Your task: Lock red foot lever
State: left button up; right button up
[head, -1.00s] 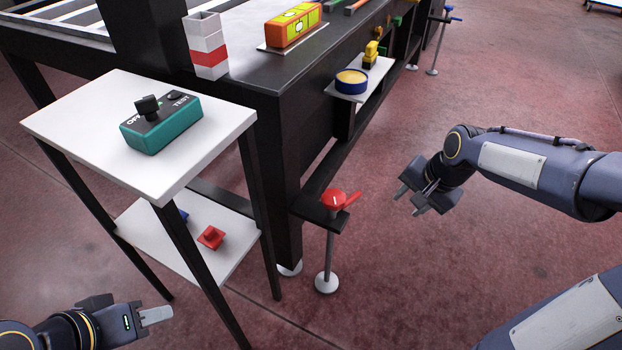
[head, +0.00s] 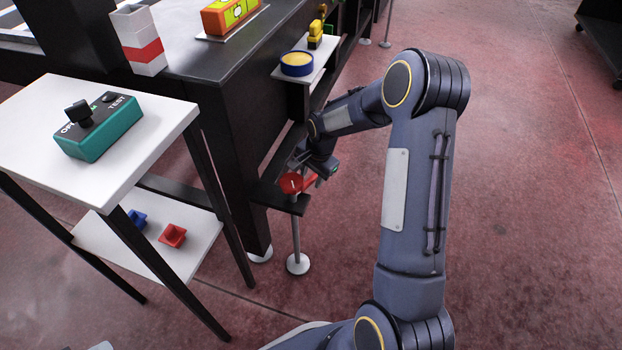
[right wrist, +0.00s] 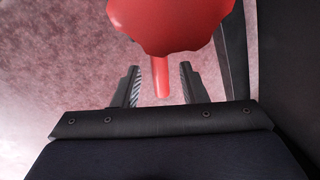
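The red foot lever (head: 291,184) is a round red knob with a short handle, mounted on a small black plate at the table's leg. In the right wrist view its knob (right wrist: 170,22) fills the top centre, and its handle (right wrist: 161,78) points down toward me. My right gripper (head: 318,170) is at the lever's right side. Its two fingers (right wrist: 160,80) are open, one on each side of the handle, with gaps showing. In the head view the wrist partly hides the handle. Only a pale tip of my left gripper (head: 101,346) shows at the bottom left edge.
A white side table (head: 150,160) with a green switch box (head: 98,127) stands left, with blue and red parts (head: 173,235) on its lower shelf. The black grid table (head: 215,60) stands behind. A thin post (head: 297,240) supports the lever plate.

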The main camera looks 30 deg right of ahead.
jog(key=shift+f, duration=0.25)
grip_shut()
